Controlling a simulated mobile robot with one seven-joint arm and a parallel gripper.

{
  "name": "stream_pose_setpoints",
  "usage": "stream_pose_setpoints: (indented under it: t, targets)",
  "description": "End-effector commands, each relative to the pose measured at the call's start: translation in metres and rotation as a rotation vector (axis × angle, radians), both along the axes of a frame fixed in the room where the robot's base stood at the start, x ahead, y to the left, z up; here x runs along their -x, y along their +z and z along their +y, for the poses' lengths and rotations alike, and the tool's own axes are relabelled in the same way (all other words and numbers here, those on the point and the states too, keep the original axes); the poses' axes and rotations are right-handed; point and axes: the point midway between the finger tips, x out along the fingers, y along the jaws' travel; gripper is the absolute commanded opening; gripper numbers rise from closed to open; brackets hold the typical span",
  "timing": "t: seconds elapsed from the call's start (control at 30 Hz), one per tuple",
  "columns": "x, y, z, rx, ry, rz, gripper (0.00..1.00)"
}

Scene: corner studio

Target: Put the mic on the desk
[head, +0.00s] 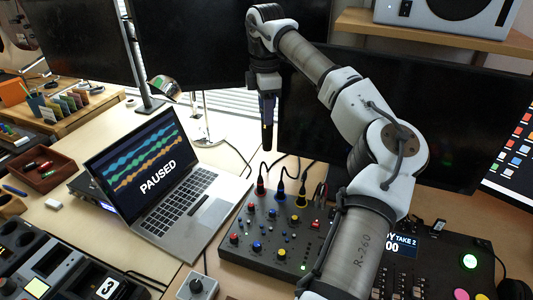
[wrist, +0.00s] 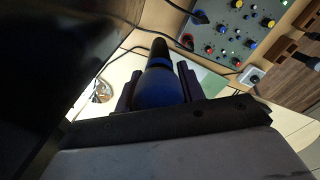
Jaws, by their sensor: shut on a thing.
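My gripper (head: 267,98) hangs pointing down in front of the dark monitors, above the back of the desk (head: 60,228). It is shut on the mic (head: 267,138), a dark stick-like thing whose lower end shows below the fingers. In the wrist view the mic (wrist: 158,85) is dark blue with a black far end, held between the two dark fingers of my gripper (wrist: 160,88). The mic is in the air, apart from the pale wooden desktop. Part of it is hidden by the fingers.
A laptop (head: 165,180) reading PAUSED stands left of a mixer (head: 275,235) with plugged cables. A lamp (head: 205,125) stands behind the laptop. A dark red tray (head: 40,180) lies at the left. A control panel (head: 440,265) is at the right. Bare desktop shows left of the laptop.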

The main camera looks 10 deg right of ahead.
Motion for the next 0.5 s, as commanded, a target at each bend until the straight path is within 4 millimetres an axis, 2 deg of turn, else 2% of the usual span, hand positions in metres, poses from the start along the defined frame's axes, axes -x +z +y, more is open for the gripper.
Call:
stream_pose_setpoints:
  t: [0.1,0.3,0.5]
  targets:
    - [0.001,-0.033,0.0,-0.004,0.002,0.003,0.1]
    - [0.0,-0.079,0.001,-0.003,0.002,0.002,0.1]
    - [0.0,-0.099,0.0,0.0,0.0,0.0,0.1]
